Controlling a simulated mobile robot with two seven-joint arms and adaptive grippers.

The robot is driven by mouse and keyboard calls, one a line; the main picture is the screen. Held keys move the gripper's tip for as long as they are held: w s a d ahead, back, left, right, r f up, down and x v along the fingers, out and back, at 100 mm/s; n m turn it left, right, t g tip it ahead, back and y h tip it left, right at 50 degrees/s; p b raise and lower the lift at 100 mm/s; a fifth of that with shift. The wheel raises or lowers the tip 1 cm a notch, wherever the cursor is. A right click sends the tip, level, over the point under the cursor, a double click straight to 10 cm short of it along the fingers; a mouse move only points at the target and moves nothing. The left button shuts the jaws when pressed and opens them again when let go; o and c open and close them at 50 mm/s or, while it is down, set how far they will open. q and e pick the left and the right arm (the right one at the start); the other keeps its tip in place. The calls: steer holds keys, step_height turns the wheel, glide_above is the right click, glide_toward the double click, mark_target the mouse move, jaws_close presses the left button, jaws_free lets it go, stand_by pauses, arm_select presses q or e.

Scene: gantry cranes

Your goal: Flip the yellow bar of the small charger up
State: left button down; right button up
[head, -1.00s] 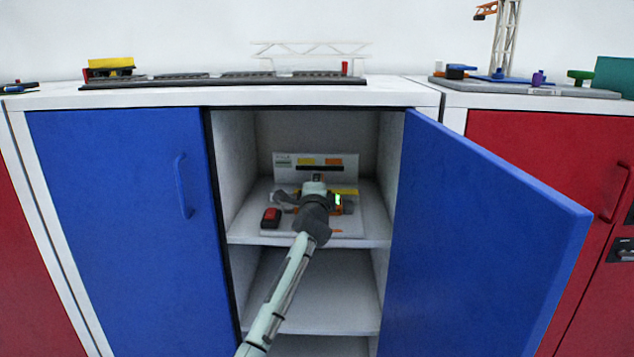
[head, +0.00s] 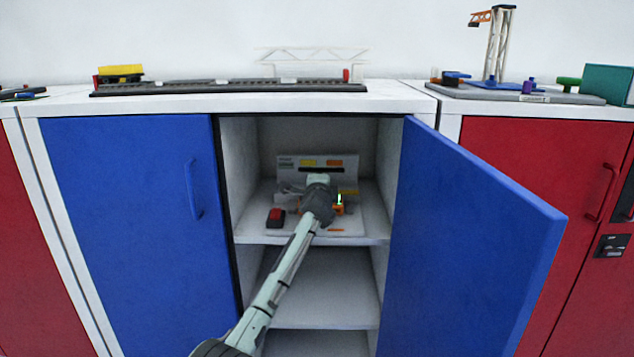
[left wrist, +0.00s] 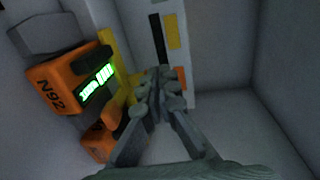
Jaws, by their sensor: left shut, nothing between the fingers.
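The small charger (head: 338,209) is an orange block with a lit green display on the cabinet's upper shelf, partly hidden by my arm. In the left wrist view it stands at left, marked N92 (left wrist: 58,84). The yellow bar (left wrist: 107,46) shows beside the charger, between it and my fingers, partly covered. A yellow strip (head: 348,191) also shows behind my wrist in the head view. My left gripper (left wrist: 160,88) is shut and empty, its tips close to the yellow bar. I cannot tell whether they touch. My right gripper is not in view.
A red block (head: 276,217) lies left of my wrist on the shelf (head: 255,240). A panel (head: 290,168) with yellow and orange patches stands at the back. The blue door (head: 470,230) is open at right. The lower shelf (head: 320,295) looks empty.

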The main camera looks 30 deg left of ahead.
arm_select(q)
steer(key=shift+w+a+r, duration=0.2)
steer(key=shift+w+r, duration=0.2)
steer(key=shift+w+a, duration=0.3)
steer(key=shift+w, duration=0.35)
steer(key=shift+w+a, duration=0.35)
steer(key=shift+w, duration=0.25)
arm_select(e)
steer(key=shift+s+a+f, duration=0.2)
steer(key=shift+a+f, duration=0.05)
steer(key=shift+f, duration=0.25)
